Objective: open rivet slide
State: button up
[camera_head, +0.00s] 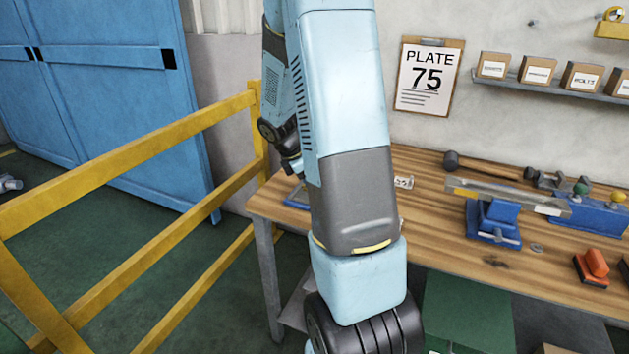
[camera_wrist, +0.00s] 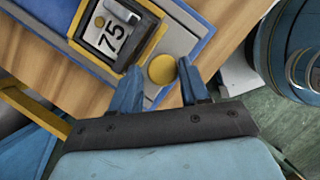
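In the wrist view, a grey panel (camera_wrist: 182,38) with a blue edge lies on the wooden bench. On it sit a yellow-framed window with a plate marked 75 (camera_wrist: 110,36) and a round yellow knob (camera_wrist: 162,69). I cannot tell which part is the rivet slide. My gripper (camera_wrist: 159,66) points at the panel with its two blue fingers apart, one on each side of the knob. I cannot tell whether they touch it.
The wooden bench (camera_head: 450,228) holds a blue vise (camera_head: 493,222) with a metal bar, a hammer (camera_head: 485,166) and an orange-handled tool (camera_head: 592,266) at right. A clipboard (camera_head: 428,77) reading PLATE 75 hangs on the wall. A yellow railing (camera_head: 130,160) stands left.

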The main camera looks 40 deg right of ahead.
jog(key=v, duration=1.3)
jog(key=shift+a+r, duration=0.2)
jog(key=shift+r, duration=0.05)
jog(key=s+a+r+m+t+y, duration=0.1)
jog(key=s+a+r+m+t, duration=0.1)
jog(key=s+a+m, duration=0.3)
jog(key=s+a+r+m+t+y, duration=0.1)
jog(key=s+a+r+m+t, duration=0.1)
jog(key=s+a+r+m, duration=0.3)
jog(key=s+a+r+m+t+y, duration=0.2)
jog(key=s+a+r+m, duration=0.2)
jog(key=s, duration=0.7)
jog(key=shift+s+a+m+t, duration=0.35)
jog(key=shift+a+m, duration=0.25)
jog(key=shift+a, duration=0.15)
dwell(1.2)
